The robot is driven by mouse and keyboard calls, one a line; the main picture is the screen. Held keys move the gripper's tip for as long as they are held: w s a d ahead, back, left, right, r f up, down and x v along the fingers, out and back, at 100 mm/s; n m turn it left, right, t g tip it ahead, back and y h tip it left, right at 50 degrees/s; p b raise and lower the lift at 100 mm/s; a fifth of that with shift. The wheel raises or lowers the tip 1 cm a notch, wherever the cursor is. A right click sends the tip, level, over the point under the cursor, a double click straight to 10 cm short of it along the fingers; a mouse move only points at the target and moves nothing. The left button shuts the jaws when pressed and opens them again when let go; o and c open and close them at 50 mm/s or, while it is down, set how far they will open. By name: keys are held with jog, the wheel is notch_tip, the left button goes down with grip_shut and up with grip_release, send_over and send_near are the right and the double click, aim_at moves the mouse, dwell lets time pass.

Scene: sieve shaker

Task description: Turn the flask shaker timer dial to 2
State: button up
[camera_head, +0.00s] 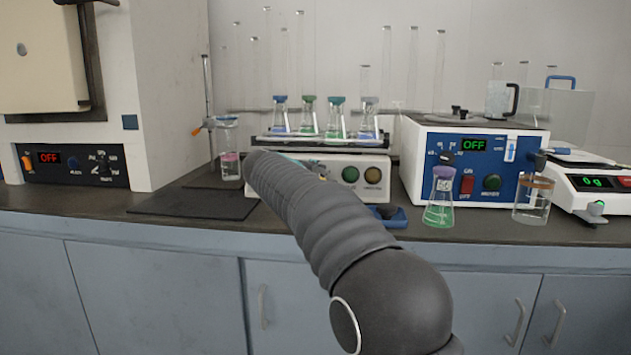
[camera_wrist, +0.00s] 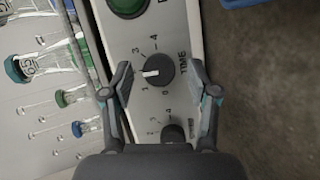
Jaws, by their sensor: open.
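The flask shaker (camera_head: 318,158) stands on the bench, with several stoppered flasks on its platform. My arm covers the left part of its front panel in the head view. In the wrist view the black timer dial (camera_wrist: 159,70) is marked TIME. Its white pointer line points left, between the visible 1 and 3 marks; the 2 is not visible, with a finger covering that side. My gripper (camera_wrist: 160,78) is open, with one finger on each side of the dial and visible gaps to it. A second dial (camera_wrist: 173,133) lies below, partly hidden by my gripper.
A green button (camera_wrist: 127,4) is above the timer dial in the wrist view. A green-liquid flask (camera_head: 440,205) and an empty beaker (camera_head: 533,203) stand before the blue-fronted device (camera_head: 425,165). A blue object (camera_head: 392,215) lies by the shaker's right front.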

jog(key=v, duration=1.2)
jog(key=s+d+f+m+g+y, duration=0.1)
jog(key=s+d+f+m+g, duration=0.25)
jog(key=s+d, duration=0.6)
jog(key=s+d+f+m+g+y, duration=0.15)
jog(key=s+d+f, duration=0.35)
jog(key=d, duration=0.8)
jog(key=s+d+f+m+y, duration=0.1)
jog(key=s+d+f+m, duration=0.1)
jog(key=s+f, duration=0.3)
jog(key=s+d+f+m+g+y, duration=0.1)
jog(key=s+f+m, duration=0.2)
jog(key=s, duration=0.8)
jog(key=s+d+f+m+g+y, duration=0.1)
jog(key=s+d+f+m, duration=0.1)
jog(key=s+f, duration=0.5)
jog(key=shift+s+d+m, duration=0.3)
jog(key=shift+s+m, duration=0.15)
jog(key=shift+m, duration=0.05)
